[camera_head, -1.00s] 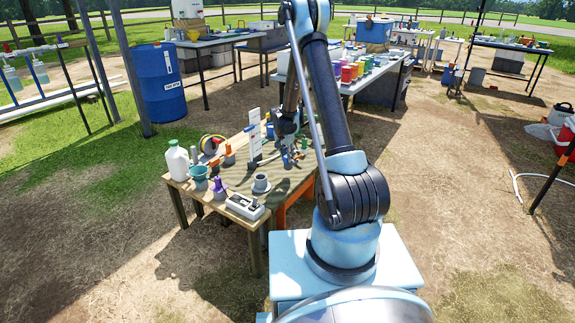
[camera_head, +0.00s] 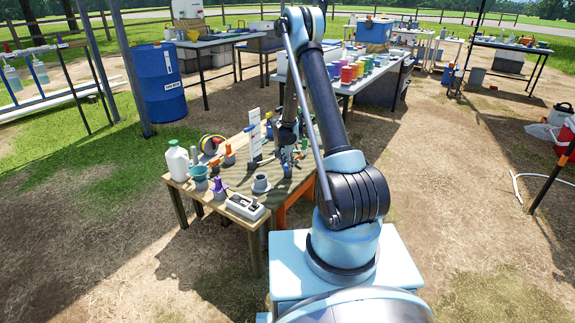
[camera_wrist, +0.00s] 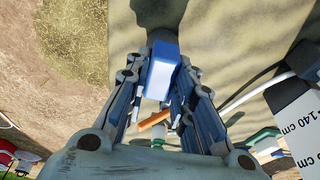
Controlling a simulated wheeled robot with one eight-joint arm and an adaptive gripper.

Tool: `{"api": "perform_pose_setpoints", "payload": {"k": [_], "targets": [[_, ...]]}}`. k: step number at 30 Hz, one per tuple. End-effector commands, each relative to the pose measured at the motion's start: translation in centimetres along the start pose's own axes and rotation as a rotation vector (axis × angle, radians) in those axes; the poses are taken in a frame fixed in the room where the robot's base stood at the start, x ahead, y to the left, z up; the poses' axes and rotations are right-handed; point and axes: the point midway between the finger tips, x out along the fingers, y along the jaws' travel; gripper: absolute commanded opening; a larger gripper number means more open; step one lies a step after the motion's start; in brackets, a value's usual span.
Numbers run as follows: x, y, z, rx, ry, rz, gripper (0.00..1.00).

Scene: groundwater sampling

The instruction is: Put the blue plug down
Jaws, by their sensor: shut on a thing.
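The blue plug (camera_wrist: 162,68) is between the fingertips of my gripper (camera_wrist: 162,82) in the wrist view. Its blue top and paler face show, above the sandy tabletop (camera_wrist: 225,45). I cannot tell whether its lower end touches the surface. In the head view my gripper (camera_head: 288,158) points down over the right part of the wooden table (camera_head: 226,188), and the plug is too small there to make out clearly.
A white scale board (camera_head: 254,138) marked in cm stands just left of my gripper. A grey cup (camera_head: 261,184), a white jug (camera_head: 177,160), a purple-topped bottle (camera_head: 219,187) and a white instrument (camera_head: 245,206) stand on the left and front of the table.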

Motion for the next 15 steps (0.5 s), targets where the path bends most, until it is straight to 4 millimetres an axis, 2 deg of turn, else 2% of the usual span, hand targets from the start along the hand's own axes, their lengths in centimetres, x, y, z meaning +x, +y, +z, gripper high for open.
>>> {"api": "perform_pose_setpoints", "payload": {"k": [5,6,8,15], "targets": [[0.42,0.02,0.12,0.000,0.000,0.000,0.04],[0.43,0.02,0.12,0.000,0.000,0.000,0.27],[0.41,0.02,0.12,0.000,0.000,0.000,0.41],[0.40,0.02,0.11,0.000,0.000,0.000,0.43]]}}
